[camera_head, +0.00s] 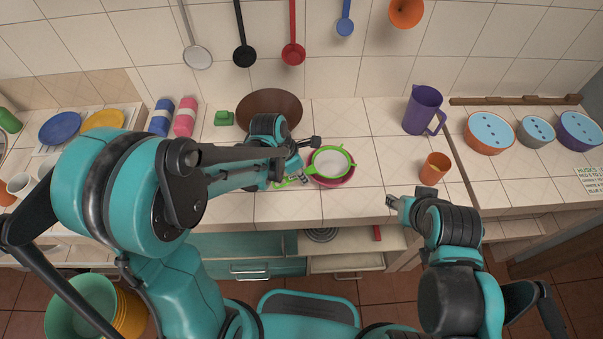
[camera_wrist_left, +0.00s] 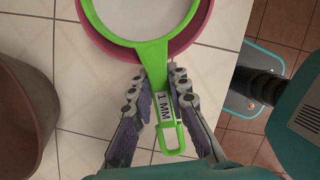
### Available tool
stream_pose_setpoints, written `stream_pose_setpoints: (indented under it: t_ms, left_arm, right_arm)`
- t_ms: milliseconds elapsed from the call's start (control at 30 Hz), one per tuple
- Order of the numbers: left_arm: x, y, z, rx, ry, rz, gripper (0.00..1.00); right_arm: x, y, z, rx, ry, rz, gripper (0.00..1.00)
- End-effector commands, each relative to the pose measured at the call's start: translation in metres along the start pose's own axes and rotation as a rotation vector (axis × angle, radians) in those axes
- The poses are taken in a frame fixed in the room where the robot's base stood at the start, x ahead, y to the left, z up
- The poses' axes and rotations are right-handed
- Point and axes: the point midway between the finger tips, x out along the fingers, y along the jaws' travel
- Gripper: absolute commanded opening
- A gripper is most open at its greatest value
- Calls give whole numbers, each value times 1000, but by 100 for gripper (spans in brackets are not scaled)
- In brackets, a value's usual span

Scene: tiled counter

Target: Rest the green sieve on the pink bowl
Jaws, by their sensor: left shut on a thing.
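The green sieve (camera_head: 329,163) has a round green rim, a pale mesh and a handle with a "1 MM" label. It lies over the pink bowl (camera_head: 336,184) on the counter, and the bowl's pink wall shows around its edge. Both also show at the top of the left wrist view, the sieve (camera_wrist_left: 140,18) and the bowl (camera_wrist_left: 203,18). My left gripper (camera_wrist_left: 163,82) is shut on the sieve's handle. Whether the rim touches the bowl cannot be told. My right gripper (camera_head: 391,203) is empty near the counter's front edge, and its jaws are too small to read.
A brown bowl (camera_head: 270,104) stands behind my left gripper. An orange cup (camera_head: 434,168) and a purple jug (camera_head: 423,109) stand to the right. A small green object (camera_head: 224,118) lies left of the brown bowl. The counter between the pink bowl and the cup is clear.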

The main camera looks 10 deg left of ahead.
Motion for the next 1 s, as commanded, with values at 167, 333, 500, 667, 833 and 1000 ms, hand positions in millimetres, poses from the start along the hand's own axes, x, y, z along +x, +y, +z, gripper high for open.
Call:
stream_pose_setpoints:
  t_ms: [167,333,500,667,833,1000]
  left_arm:
    - [2,0,0,0,0,0,0]
    - [4,0,-1,0,0,0,0]
    - [7,0,-2,0,0,0,0]
    - [8,0,-2,0,0,0,29]
    - [7,0,-2,0,0,0,40]
    - [7,0,-2,0,0,0,40]
  right_arm:
    - [1,0,1,0,0,0,40]
    - [4,0,3,0,0,0,40]
    - [6,0,4,0,0,0,40]
    - [6,0,4,0,0,0,40]
    - [6,0,4,0,0,0,40]
    - [6,0,4,0,0,0,40]
